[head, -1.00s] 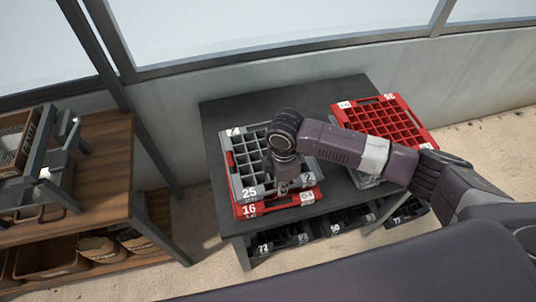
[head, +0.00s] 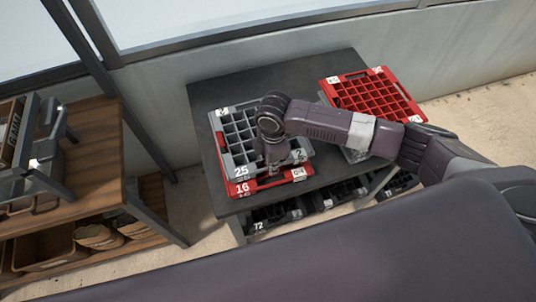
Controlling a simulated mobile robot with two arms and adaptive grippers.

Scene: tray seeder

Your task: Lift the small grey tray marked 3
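A grey tray (head: 241,161) with square cells and a white 25 on its front edge sits on a red tray (head: 262,187) marked 16, at the left of the dark table. A small white corner label on the grey tray is too blurred to read for certain, and I cannot make out a 3. My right gripper (head: 276,168) points down over the front right part of the grey tray. Its fingers are small and dark against the tray, so whether they are open or touching is unclear. My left gripper is not in view.
Another red tray (head: 372,94) lies on a grey one at the table's right, partly behind my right arm. The dark table (head: 205,96) has bare room at the back. Black trays (head: 276,217) sit on its lower shelf. A wooden shelf unit (head: 95,150) stands at the left.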

